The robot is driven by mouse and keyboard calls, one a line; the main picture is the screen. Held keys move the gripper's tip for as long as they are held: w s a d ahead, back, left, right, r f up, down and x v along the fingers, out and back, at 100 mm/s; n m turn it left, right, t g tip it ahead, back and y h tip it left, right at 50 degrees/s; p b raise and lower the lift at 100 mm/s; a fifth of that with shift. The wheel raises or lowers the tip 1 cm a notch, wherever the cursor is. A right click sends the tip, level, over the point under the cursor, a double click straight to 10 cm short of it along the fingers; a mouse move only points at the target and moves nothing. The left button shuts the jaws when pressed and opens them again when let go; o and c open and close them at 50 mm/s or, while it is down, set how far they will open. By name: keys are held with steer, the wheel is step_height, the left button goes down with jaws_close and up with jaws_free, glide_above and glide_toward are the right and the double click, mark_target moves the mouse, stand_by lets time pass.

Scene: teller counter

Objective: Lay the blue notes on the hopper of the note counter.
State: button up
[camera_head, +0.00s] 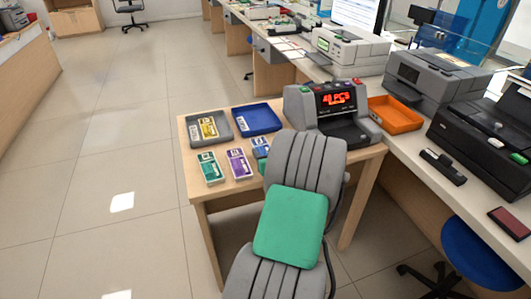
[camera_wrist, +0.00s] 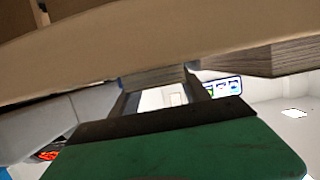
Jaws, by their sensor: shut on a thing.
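The blue notes (camera_head: 260,142) lie at the right end of the bundle row on the wooden side table, partly hidden by my arm in the head view. My gripper (camera_wrist: 160,88) is shut on a banded stack, seen end-on in the wrist view; its place in the row matches the blue notes, though its colour is unclear there. The stack appears to touch the beige table top (camera_wrist: 110,50), which shows at the top of the wrist view. The note counter (camera_head: 298,106), grey with a red lit display, stands behind on the same table.
Purple notes (camera_head: 238,163) and green notes (camera_head: 211,168) lie to the left. A grey tray (camera_head: 191,128) with yellow notes and a blue tray (camera_head: 257,118) stand behind them. An orange tray (camera_head: 396,115) is right of the counter. Printers line the long desk.

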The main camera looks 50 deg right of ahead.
steer(key=o, duration=1.4)
